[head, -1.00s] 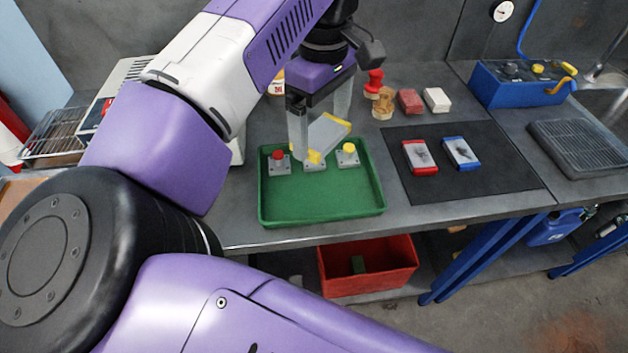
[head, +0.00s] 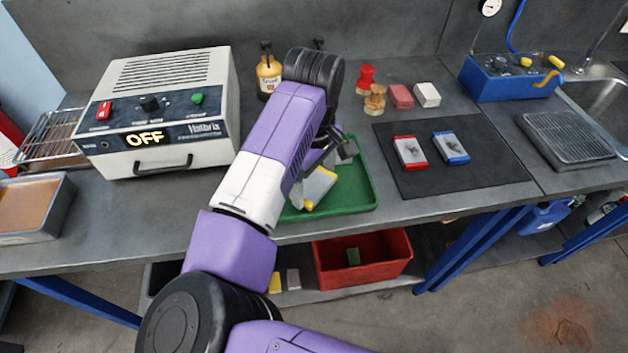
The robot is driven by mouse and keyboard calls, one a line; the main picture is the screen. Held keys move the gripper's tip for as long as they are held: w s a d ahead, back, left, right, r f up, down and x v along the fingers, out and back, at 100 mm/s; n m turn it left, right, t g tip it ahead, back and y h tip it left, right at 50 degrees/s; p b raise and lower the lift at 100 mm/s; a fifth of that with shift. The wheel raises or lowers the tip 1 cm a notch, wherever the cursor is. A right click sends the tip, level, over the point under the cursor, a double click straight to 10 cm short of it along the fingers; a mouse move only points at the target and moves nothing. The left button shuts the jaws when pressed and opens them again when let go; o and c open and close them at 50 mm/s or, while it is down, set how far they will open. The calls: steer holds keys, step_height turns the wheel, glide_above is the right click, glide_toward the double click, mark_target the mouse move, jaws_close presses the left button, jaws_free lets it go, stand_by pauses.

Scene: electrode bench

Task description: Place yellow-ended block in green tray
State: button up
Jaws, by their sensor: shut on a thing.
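The yellow-ended block (head: 319,186) is pale grey with yellow ends and shows tilted over the green tray (head: 358,188). My gripper (head: 316,178) is shut on the block; my arm hides most of the gripper. A pale finger shows at the block's left side. The tray lies at the bench's front edge, and my arm covers its left part. I cannot tell whether the block touches the tray floor. The small knobbed pieces in the tray are hidden now.
A black mat (head: 480,172) with red-ended (head: 410,152) and blue-ended (head: 451,148) blocks lies right of the tray. A white power unit reading OFF (head: 160,110) stands left. A sauce bottle (head: 268,76) and stamps (head: 366,80) stand behind. A red bin (head: 365,262) sits below.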

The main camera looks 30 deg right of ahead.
steer(key=shift+f, duration=0.6)
steer(key=shift+f, duration=0.15)
steer(key=o, duration=1.8)
